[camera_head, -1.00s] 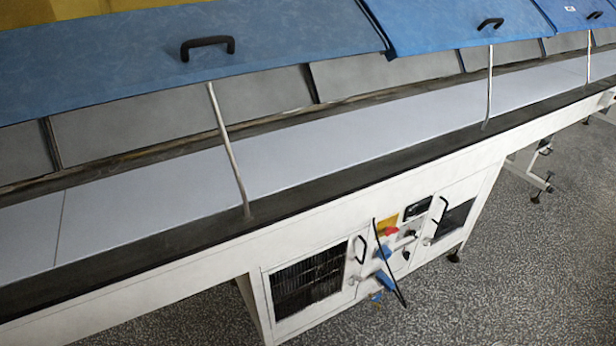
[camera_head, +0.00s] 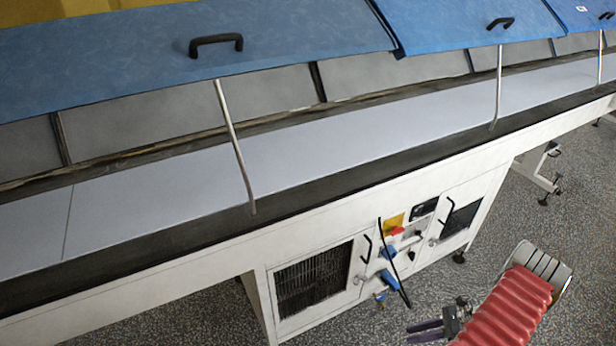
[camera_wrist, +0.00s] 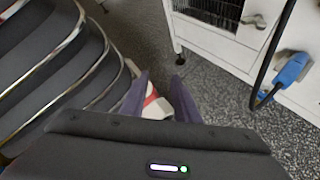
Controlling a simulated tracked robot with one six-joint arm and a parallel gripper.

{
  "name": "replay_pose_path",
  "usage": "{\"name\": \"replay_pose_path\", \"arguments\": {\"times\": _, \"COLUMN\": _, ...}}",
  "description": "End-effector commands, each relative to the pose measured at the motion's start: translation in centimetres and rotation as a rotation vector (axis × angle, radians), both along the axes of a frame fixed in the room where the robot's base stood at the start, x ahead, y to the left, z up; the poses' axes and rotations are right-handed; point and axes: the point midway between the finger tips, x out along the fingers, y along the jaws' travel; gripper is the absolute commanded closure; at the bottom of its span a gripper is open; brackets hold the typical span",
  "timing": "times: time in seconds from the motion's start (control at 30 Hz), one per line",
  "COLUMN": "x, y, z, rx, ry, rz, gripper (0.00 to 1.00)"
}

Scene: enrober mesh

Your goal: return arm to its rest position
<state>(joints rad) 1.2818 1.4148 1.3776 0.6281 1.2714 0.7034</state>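My gripper (camera_head: 408,334) shows at the bottom right of the head view, above the speckled floor and in front of the machine. Its two dark purple fingers point left and stand a little apart. In the wrist view my gripper (camera_wrist: 160,77) also shows its two fingers apart, with nothing held between them. A red ribbed sleeve of my arm shows behind the gripper in the head view. A small white and red item shows beyond the fingers in the wrist view; I cannot tell what it is.
A long white conveyor machine (camera_head: 330,205) with raised blue lids (camera_head: 180,50) crosses the head view. Thin metal props (camera_head: 236,150) stand under the lids. Its cabinet has a dark grille (camera_head: 315,280), black handles and a blue connector (camera_head: 390,280). Speckled floor (camera_head: 545,235) is open at right.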

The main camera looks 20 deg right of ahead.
Motion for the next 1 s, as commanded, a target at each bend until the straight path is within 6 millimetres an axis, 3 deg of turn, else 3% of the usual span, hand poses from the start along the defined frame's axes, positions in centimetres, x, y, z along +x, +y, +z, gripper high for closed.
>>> {"name": "replay_pose_path", "arguments": {"times": 0.43, "x": 2.8, "y": 1.0, "z": 9.2, "rx": -0.237, "ry": -0.12, "rz": 0.371, "gripper": 0.72}}
{"name": "replay_pose_path", "arguments": {"times": 1.0, "x": 5.8, "y": 4.9, "z": 20.5, "rx": -0.483, "ry": -0.277, "rz": 0.826, "gripper": 0.72}}
